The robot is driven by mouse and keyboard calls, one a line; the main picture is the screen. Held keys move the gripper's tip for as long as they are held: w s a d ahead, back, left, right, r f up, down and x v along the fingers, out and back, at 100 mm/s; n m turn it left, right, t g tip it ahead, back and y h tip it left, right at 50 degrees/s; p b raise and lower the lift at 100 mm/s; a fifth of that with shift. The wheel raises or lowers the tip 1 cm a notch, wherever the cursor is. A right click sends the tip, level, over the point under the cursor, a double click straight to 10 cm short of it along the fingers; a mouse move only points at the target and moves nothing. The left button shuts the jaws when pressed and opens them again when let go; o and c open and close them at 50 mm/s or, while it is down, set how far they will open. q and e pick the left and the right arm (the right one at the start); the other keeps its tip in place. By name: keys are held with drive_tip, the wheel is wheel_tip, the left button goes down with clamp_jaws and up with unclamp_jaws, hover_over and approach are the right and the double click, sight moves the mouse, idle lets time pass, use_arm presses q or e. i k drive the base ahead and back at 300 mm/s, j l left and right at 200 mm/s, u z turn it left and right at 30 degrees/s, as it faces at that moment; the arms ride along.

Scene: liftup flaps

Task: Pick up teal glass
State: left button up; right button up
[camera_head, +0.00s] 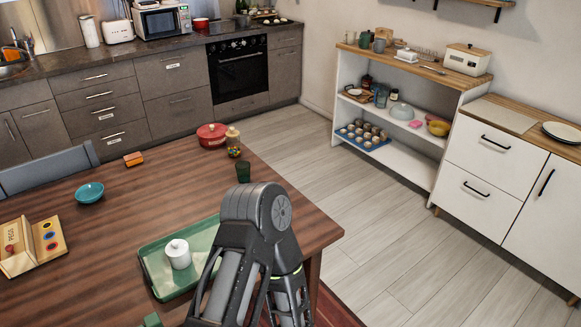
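A dark teal-green glass (243,171) stands upright on the brown wooden table, near its far right edge. Neither of my grippers can be seen in the head view. Another bluish glass (381,97) stands on the middle shelf of the white shelf unit, far from the table.
Near the glass are a yellow-topped jar (233,142) and a red pot (212,135). A green tray (154,259) with a white lidded jar (178,254) lies beside my arm. A teal bowl (90,192) is at the left. The table middle is clear.

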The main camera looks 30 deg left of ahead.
sight(243, 173)
drive_tip(key=i+l+z, duration=0.15)
drive_tip(key=i, duration=0.45)
drive_tip(key=i+l+z, duration=0.1)
drive_tip(key=i+l, duration=0.2)
drive_tip(key=i, duration=0.35)
drive_tip(key=i+l+z, duration=0.15)
drive_tip(key=i, duration=0.45)
drive_tip(key=i+j+u, duration=0.1)
drive_tip(key=i+u, duration=0.6)
drive_tip(key=u, duration=0.2)
drive_tip(key=i+l+u, duration=0.15)
drive_tip(key=i+u, duration=0.3)
drive_tip(key=i+j+u, duration=0.1)
drive_tip(key=u, duration=0.3)
drive_tip(key=i+u, duration=0.55)
drive_tip(key=u, duration=0.2)
drive_tip(key=i+u, duration=0.2)
drive_tip(key=u, duration=0.15)
